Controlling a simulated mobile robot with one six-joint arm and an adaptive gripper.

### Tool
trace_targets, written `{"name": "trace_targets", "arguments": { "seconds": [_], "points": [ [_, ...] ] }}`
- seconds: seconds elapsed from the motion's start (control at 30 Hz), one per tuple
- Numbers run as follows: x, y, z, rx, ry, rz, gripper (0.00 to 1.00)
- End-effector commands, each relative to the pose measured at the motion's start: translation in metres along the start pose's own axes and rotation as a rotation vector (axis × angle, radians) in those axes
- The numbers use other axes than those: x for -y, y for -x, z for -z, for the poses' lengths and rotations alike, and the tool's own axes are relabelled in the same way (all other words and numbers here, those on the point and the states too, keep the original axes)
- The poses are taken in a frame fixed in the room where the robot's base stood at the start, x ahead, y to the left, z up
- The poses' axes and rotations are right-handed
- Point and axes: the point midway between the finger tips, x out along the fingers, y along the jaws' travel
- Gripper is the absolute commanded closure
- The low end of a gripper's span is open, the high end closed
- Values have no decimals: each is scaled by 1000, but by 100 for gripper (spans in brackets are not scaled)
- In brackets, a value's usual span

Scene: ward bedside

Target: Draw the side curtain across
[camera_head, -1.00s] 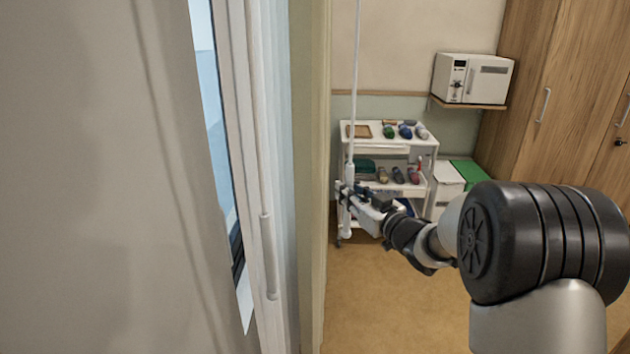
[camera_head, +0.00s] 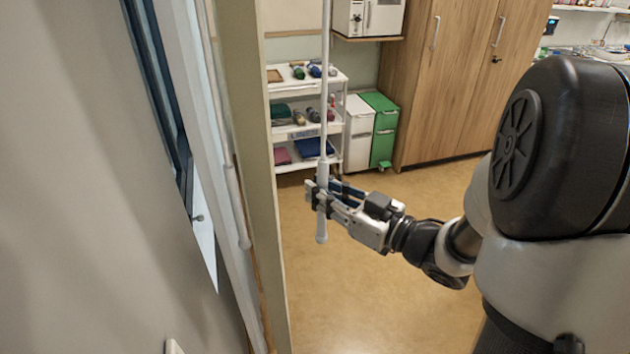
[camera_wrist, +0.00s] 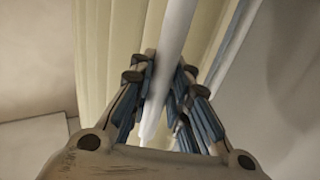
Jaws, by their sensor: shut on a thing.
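A thin white wand (camera_head: 325,110) hangs down in the head view and thickens into a handle at its lower end. My gripper (camera_head: 320,196) is shut on this handle, with the handle's tip showing below the fingers. In the wrist view the wand (camera_wrist: 175,35) runs between my two fingers (camera_wrist: 160,85). Pleated cream curtain cloth (camera_wrist: 110,50) hangs behind it there. In the head view I cannot clearly make out the curtain's extent, and the wand's top is out of view.
A second white wand (camera_head: 237,205) hangs at the left by the window (camera_head: 165,90). A pale upright strip (camera_head: 255,170) stands right of it. A white trolley (camera_head: 306,133), a white bin (camera_head: 358,135), a green bin (camera_head: 383,130) and wooden cupboards (camera_head: 450,80) stand behind. The floor (camera_head: 340,310) is clear.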

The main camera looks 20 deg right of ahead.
Motion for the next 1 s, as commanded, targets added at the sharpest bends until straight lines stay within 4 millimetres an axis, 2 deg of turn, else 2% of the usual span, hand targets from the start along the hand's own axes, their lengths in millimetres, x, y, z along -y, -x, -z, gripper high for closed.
{"name": "trace_targets", "arguments": {
  "seconds": [0.37, 0.4, 0.7, 1.0],
  "points": [
    [3, 3, -3, 6, -3, 3, 100],
    [3, 3, -3, 7, -3, 3, 83],
    [2, 3, -2, 5, -2, 1, 63],
    [2, 3, -1, 3, -1, 0, 63]
  ]
}}
